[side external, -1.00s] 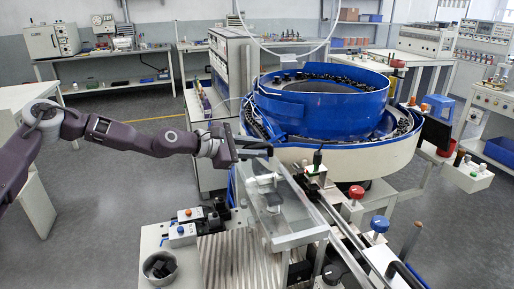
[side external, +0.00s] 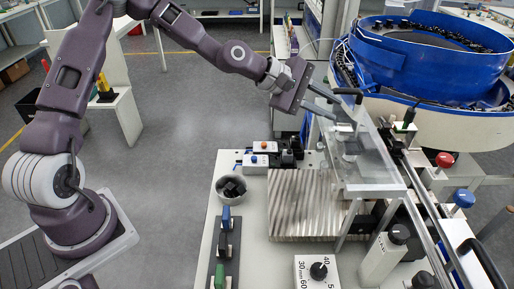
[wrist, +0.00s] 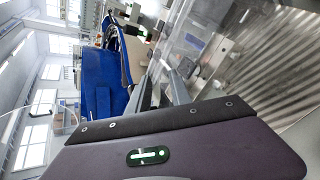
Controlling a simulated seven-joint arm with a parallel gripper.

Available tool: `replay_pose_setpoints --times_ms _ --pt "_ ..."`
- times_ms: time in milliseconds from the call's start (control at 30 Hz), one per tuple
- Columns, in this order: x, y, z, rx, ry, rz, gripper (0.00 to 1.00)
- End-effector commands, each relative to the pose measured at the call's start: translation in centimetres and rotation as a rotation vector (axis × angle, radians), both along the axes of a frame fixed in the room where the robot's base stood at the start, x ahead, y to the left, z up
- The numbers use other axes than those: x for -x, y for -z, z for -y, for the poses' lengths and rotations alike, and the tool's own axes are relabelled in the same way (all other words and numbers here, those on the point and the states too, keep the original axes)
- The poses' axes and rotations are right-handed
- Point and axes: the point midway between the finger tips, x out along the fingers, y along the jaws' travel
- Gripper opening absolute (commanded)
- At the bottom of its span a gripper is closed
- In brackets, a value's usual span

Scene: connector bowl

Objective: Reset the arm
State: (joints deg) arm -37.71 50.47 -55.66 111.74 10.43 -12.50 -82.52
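My gripper (side external: 346,106) is at the end of the purple arm, up beside the clear cover at the feeder outlet. Its two grey fingers point right and look apart, with nothing seen between them. In the wrist view the grey fingers (wrist: 168,88) reach out past the dark palm edge. Whether the fingers touch the cover cannot be told. A small grey bowl (side external: 232,201) holding black connectors stands on the white bench, lower left of my gripper and well away from it.
The clear cover (side external: 372,172) stands above a ribbed metal plate (side external: 300,215). The blue feeder bowl (side external: 430,65) is behind at the right. Switch boxes (side external: 256,160), a tool rack (side external: 226,248) and a dial box (side external: 318,270) sit on the bench. Open floor lies left of the bench.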

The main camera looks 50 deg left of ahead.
Motion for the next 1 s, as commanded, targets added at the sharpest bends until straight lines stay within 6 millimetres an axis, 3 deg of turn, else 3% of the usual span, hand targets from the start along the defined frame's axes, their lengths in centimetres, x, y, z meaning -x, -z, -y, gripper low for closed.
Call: replay_pose_setpoints --times_ms 67,133,300,433,500,600,700,767,1000 --pt "3.6 0.4 0.9 -0.266 0.155 0.03 0.25" --pt "7.2 0.6 0.0 -0.528 0.296 0.044 0.25" --pt "16.7 -2.6 -5.0 -1.078 0.584 0.048 0.25" --pt "24.9 -6.2 -8.4 -1.315 0.745 0.05 0.25" --pt "29.2 -7.3 -9.4 -1.373 0.823 0.067 0.25" --pt "33.9 -7.7 -10.2 -1.4 0.918 0.113 0.25" --pt "36.7 -7.6 -10.3 -1.398 0.981 0.156 0.25" --pt "37.4 -7.5 -10.4 -1.395 1.001 0.169 0.25" --pt "37.7 -7.5 -10.4 -1.397 1.011 0.173 0.25"
